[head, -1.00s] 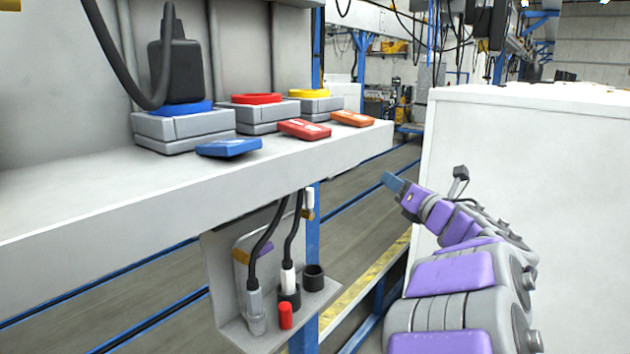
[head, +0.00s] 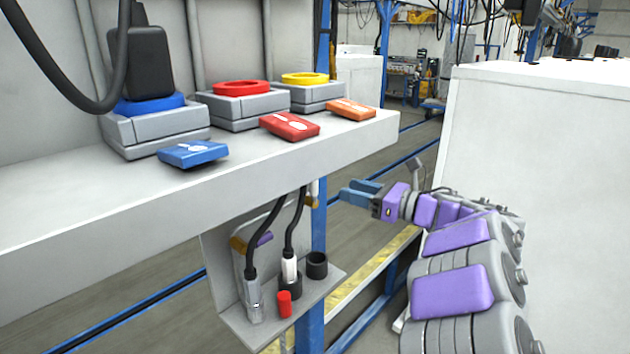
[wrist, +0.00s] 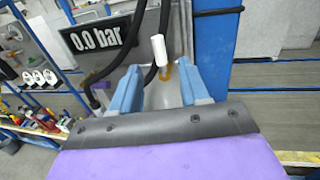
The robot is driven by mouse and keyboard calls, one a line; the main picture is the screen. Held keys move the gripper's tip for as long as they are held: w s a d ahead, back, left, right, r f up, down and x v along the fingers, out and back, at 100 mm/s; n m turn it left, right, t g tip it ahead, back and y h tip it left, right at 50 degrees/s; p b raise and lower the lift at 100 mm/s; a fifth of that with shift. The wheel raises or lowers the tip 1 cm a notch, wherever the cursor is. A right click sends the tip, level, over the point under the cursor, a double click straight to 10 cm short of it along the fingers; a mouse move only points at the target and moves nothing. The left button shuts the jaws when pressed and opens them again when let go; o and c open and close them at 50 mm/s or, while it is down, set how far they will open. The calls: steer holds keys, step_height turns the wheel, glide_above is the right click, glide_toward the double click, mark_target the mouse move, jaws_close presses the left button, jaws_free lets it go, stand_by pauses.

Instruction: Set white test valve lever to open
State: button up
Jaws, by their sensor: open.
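The white test valve lever (head: 314,188) shows at the blue post, just under the shelf edge, with brass fitting below it and part of it hidden. In the wrist view the white lever (wrist: 160,50) points up, tilted slightly, over a brass body (wrist: 165,72). My gripper (head: 350,191) is open and empty, its blue fingers pointing left toward the lever with a gap between. In the wrist view my gripper (wrist: 155,68) has its fingers either side of the picture's middle, with the lever showing between and above the tips.
A pressure display (wrist: 105,38) reads 0.0 bar, with black hoses in front of it. The blue post (head: 320,235) stands beside a bracket (head: 245,325) holding cable plugs. The grey shelf (head: 220,185) overhangs it. A white cabinet (head: 560,200) stands right of my arm.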

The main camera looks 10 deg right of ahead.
mark_target(314, 180)
steer(key=x, duration=1.1)
steer(key=shift+a, duration=0.15)
jaws_close()
